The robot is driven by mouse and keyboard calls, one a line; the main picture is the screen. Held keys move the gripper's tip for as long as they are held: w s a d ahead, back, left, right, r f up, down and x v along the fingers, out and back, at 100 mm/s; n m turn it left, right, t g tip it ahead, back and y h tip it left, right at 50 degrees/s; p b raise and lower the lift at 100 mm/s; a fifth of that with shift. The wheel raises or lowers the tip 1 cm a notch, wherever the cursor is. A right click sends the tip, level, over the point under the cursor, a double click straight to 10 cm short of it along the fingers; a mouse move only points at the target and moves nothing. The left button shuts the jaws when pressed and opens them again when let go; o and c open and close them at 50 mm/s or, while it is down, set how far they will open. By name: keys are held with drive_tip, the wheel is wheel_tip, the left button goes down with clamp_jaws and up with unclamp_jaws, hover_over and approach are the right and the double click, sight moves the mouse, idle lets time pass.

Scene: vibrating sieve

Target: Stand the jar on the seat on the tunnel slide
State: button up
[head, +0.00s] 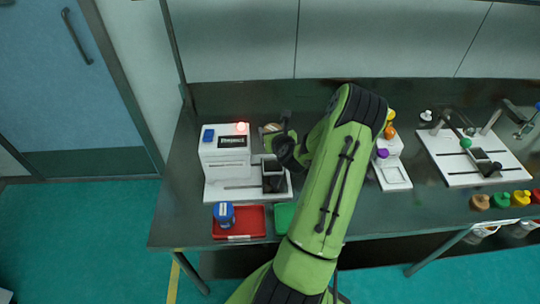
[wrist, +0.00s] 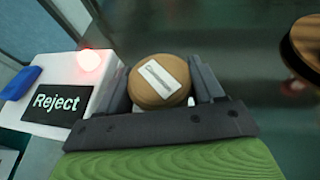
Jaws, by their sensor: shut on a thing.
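My gripper (head: 277,130) is shut on a jar with a tan round lid (wrist: 158,82) bearing a white label. In the wrist view the lid sits between the two dark fingers; the jar's body is hidden below. In the head view a bit of the tan lid (head: 268,129) shows behind the white machine's right side. The tunnel slide appears to be the white base (head: 222,193) in front of that machine, with a slot and a black box-like seat (head: 272,166) at its right. The gripper is behind and above the seat.
The white machine (head: 225,165) has a Reject sign (head: 232,142), a lit red lamp (head: 241,127) and a blue block (head: 208,135). A blue jar (head: 224,213) stands on a red tray (head: 252,222), beside a green tray (head: 284,217). Other equipment stands right of my arm.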

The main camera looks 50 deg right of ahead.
drive_tip(key=f+b, duration=0.2)
drive_tip(key=f, duration=0.2)
drive_tip(key=f+b, duration=0.1)
drive_tip(key=f, duration=0.4)
drive_tip(key=shift+s+a+f+b, duration=0.1)
drive_tip(key=shift+s+f+b, duration=0.1)
drive_tip(key=shift+b, duration=0.15)
drive_tip(key=shift+r, duration=0.25)
drive_tip(key=shift+f, duration=0.15)
drive_tip(key=o, duration=1.1)
drive_tip(key=shift+s+a+r, duration=0.15)
drive_tip(key=shift+s+r, duration=0.1)
drive_tip(key=shift+p+v, duration=0.45)
drive_tip(key=shift+v, duration=5.35)
